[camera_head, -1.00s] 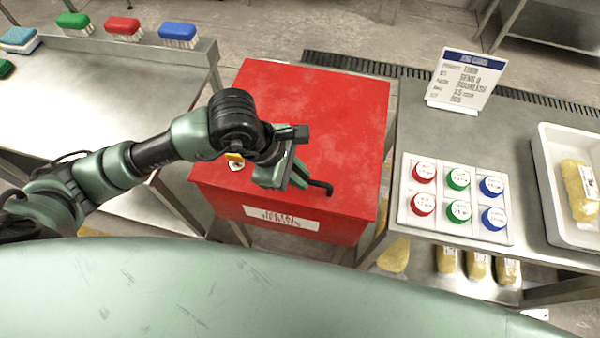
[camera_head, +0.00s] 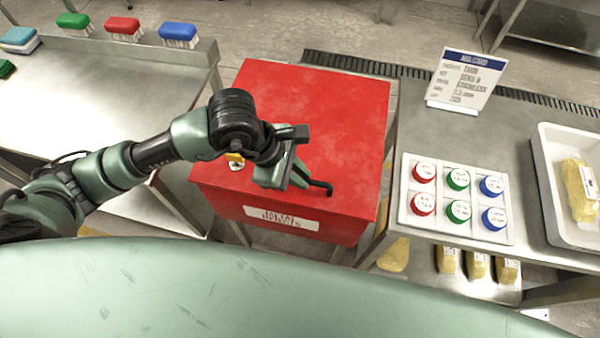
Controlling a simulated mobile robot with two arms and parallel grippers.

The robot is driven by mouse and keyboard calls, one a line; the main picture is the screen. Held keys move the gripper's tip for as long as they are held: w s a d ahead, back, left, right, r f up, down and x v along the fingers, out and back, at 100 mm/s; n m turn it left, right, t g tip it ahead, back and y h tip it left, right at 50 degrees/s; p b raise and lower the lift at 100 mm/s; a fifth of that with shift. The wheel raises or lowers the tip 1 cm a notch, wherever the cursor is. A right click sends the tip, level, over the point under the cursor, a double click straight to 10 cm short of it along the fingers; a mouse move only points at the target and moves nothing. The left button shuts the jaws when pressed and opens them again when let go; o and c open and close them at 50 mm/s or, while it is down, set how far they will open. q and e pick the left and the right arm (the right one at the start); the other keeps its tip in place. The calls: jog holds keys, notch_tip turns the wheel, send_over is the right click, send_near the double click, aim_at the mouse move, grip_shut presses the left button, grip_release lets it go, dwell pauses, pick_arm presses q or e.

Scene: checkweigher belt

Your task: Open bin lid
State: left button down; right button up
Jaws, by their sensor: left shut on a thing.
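The red bin (camera_head: 225,206) stands between two steel tables, with a white label on its front. Its red lid (camera_head: 340,120) lies flat and looks closed. A black handle (camera_head: 326,186) shows at the lid's front part, partly hidden by my gripper. A small yellow part on a round plate (camera_head: 236,162) sits at the lid's left, beside my wrist. My left gripper (camera_head: 305,180) is over the front of the lid, shut on the handle; its fingertips are partly hidden. My right gripper is not in view.
The right table holds a white tray (camera_head: 408,216) of red, green and blue round pieces, a sign (camera_head: 467,80) and a white tub (camera_head: 545,150) with a yellow package. Brushes (camera_head: 178,33) stand along the left table's back. Open floor lies behind the bin.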

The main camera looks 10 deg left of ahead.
pick_arm(q)
jog(key=shift+r, duration=0.15)
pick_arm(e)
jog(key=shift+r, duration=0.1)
